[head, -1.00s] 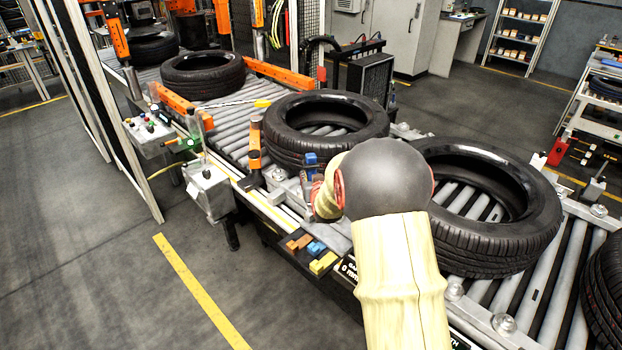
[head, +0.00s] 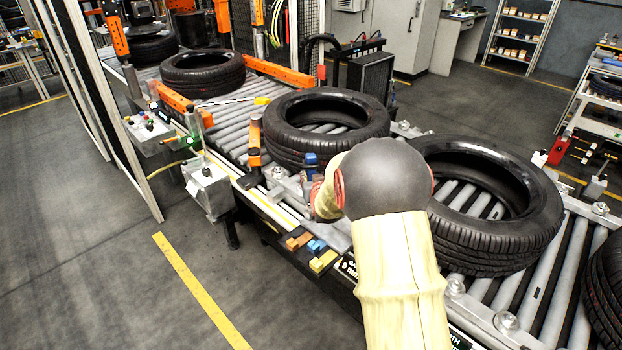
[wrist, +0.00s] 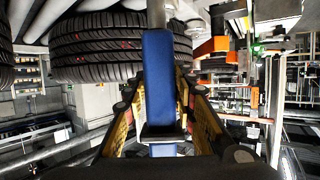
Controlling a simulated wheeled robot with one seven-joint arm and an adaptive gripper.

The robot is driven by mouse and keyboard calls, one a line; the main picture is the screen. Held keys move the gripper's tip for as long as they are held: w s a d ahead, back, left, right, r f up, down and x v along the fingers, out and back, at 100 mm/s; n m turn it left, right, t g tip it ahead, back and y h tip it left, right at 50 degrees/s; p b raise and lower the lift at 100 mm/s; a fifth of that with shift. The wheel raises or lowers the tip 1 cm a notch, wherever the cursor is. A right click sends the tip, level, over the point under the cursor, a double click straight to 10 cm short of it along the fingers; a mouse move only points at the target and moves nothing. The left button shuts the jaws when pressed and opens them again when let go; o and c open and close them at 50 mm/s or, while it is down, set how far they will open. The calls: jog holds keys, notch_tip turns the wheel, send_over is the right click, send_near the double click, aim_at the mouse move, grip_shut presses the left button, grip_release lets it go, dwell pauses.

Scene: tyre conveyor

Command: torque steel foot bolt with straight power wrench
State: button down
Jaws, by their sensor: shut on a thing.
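The straight power wrench shows as a long blue body (wrist: 159,80) in the middle of the wrist view, and its blue top shows in the head view (head: 311,160). My gripper (wrist: 160,105) is shut on it, with a yellow and black finger on each side. In the head view my forearm covers most of the gripper, at the near side of the conveyor by the middle tyre. A steel bolt head (head: 277,172) shows on the near rail, just left of the wrench. The wrench's working end is hidden, so I cannot tell whether it touches a bolt.
A middle tyre (head: 283,140) and a right tyre (head: 470,245) lie on the roller conveyor (head: 237,140). An orange-topped post (head: 254,140) stands left of the wrench. Coloured blocks (head: 322,262) sit on the near edge. A control box (head: 207,190) stands left; floor there is free.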

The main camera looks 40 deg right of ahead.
aim_at(312, 165)
jog(key=shift+f+b, duration=0.65)
jog(key=shift+f, duration=0.15)
dwell(1.0)
jog(key=shift+r, duration=0.15)
jog(key=shift+r+p, duration=1.5)
jog(key=shift+r, duration=2.1)
jog(key=shift+f, duration=0.1)
